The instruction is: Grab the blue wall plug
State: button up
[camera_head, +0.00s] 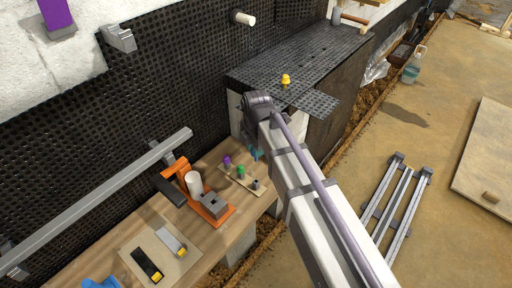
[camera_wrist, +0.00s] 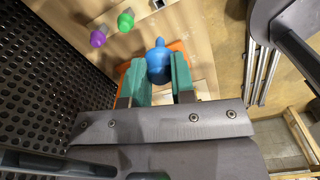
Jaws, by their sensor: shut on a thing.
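The blue wall plug (camera_wrist: 158,60) sits between the two teal fingers of my gripper (camera_wrist: 158,78) in the wrist view. The fingers are shut on it, and its narrow tip points away from the gripper. In the head view a teal part of my gripper (camera_head: 256,153) shows beside my arm, above the bench. The blue plug is hidden in that view.
A purple plug (camera_head: 227,161) and a green plug (camera_head: 240,171) stand on a small board, with a dark piece (camera_head: 256,184) beside them. An orange tool (camera_head: 217,213) and a white cylinder (camera_head: 194,184) are to the left on the wooden bench. Black dimple membrane (camera_head: 170,90) covers the wall behind.

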notch_tip(320, 180, up, 13)
jog(key=p, duration=1)
jog(key=shift+f+p, duration=0.2)
jog(key=shift+p, duration=0.2)
